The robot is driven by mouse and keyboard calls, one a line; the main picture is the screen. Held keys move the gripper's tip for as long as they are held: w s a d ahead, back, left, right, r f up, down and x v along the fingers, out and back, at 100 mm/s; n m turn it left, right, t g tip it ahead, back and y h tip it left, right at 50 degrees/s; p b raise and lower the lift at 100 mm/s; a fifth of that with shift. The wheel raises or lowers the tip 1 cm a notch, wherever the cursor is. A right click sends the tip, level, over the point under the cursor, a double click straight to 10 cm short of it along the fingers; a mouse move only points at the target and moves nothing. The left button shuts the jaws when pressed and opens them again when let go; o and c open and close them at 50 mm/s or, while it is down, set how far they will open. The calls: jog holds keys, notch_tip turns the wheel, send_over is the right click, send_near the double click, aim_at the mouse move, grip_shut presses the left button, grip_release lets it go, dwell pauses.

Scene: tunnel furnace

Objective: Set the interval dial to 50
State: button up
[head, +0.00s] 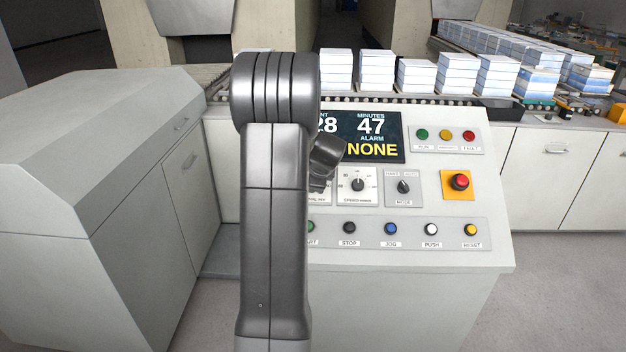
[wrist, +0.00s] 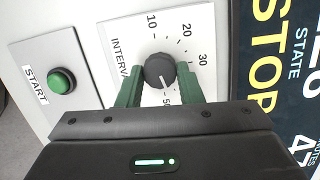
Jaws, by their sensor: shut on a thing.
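The interval dial (wrist: 160,70) is a dark round knob on a white plate with a printed scale. The 10, 20 and 30 marks show, and a partly covered 50 sits below the knob. A white pointer line on the knob points down towards the 50, but I cannot tell if it is exactly on it. My gripper (wrist: 158,73) has its two green fingers on either side of the knob, shut on it. In the head view my arm hides the gripper and this dial. The panel display (head: 356,136) reads 47 under MINUTES.
A green START button (wrist: 61,81) lies left of the dial in the wrist view. On the sloped panel, a speed dial (head: 358,184), a mode switch (head: 403,186), a red emergency button (head: 460,181) and a row of push buttons lie right of my arm.

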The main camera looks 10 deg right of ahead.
jog(key=shift+m+p, duration=0.4)
jog(key=shift+m, duration=0.8)
jog(key=o, duration=1)
jog(key=shift+s, duration=0.1)
jog(key=b+v, duration=0.1)
jog(key=v, duration=1.2)
jog(key=shift+s+a+r+b, duration=0.1)
jog(key=shift+s+b, duration=0.2)
jog(key=shift+s, duration=0.1)
